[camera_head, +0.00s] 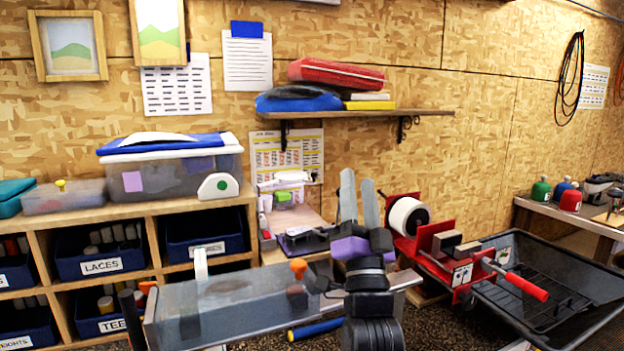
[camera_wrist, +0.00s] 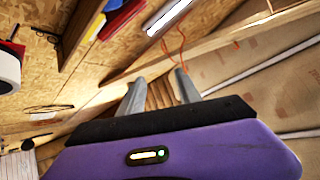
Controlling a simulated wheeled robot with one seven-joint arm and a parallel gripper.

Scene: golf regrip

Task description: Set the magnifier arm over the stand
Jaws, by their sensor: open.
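My gripper (camera_head: 358,182) points upward in the middle of the head view, its two grey fingers apart with nothing between them. The fingers also show open in the wrist view (camera_wrist: 160,80), pointing toward the upper wall. I cannot identify a magnifier arm for certain. A white round piece with a dark centre (camera_head: 408,217) stands just right of my fingers, apart from them, by the red stand (camera_head: 440,250). A similar white round piece shows at the left edge of the wrist view (camera_wrist: 6,68). My wrist hides part of the area left of the red stand.
A clear-sided bin (camera_head: 230,305) is in front at left, with an orange knob at its corner. A black tray (camera_head: 535,290) lies right of the red stand. A wall shelf (camera_head: 350,115) holds cases above my fingers. Cubbies with blue bins fill the left.

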